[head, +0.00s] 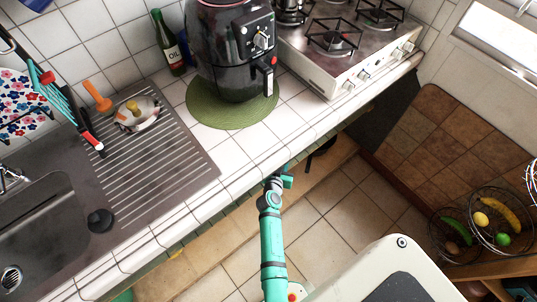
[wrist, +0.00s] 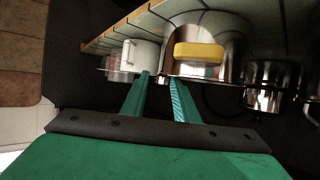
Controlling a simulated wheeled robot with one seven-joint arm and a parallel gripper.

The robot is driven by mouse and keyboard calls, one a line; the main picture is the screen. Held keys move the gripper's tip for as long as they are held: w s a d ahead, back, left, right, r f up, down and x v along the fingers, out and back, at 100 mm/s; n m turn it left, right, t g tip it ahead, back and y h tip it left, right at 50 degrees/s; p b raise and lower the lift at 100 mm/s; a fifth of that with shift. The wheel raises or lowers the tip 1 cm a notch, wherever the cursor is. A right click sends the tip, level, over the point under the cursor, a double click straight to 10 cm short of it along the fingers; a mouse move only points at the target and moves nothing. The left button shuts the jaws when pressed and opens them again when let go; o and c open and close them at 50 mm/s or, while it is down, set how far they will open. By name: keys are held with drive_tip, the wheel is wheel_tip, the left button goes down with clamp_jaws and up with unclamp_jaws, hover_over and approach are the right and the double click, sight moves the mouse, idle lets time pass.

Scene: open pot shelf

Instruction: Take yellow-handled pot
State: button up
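The pot with the yellow handle (wrist: 199,53) shows in the wrist view, a shiny steel pot just beyond my fingertips and slightly right of centre. Its handle is a short yellow block facing me. My gripper (wrist: 159,76) is open, with two teal fingers apart and nothing between them. The fingers point toward the pot's left part, and the handle lies right of the fingertips. I cannot tell whether a finger touches the pot. In the head view my gripper (head: 279,180) is at the counter's front edge; its fingertips are hard to make out, and the yellow-handled pot is not clearly visible.
In the wrist view, a pale pot (wrist: 139,53) stands left of the yellow-handled pot and dark shiny pots (wrist: 270,82) stand right. A tiled board edge (wrist: 115,31) runs close by. In the head view, the white counter (head: 235,152) overhangs the shelf space; floor in front is clear.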

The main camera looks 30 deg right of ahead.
drive_tip(key=shift+x, duration=1.6)
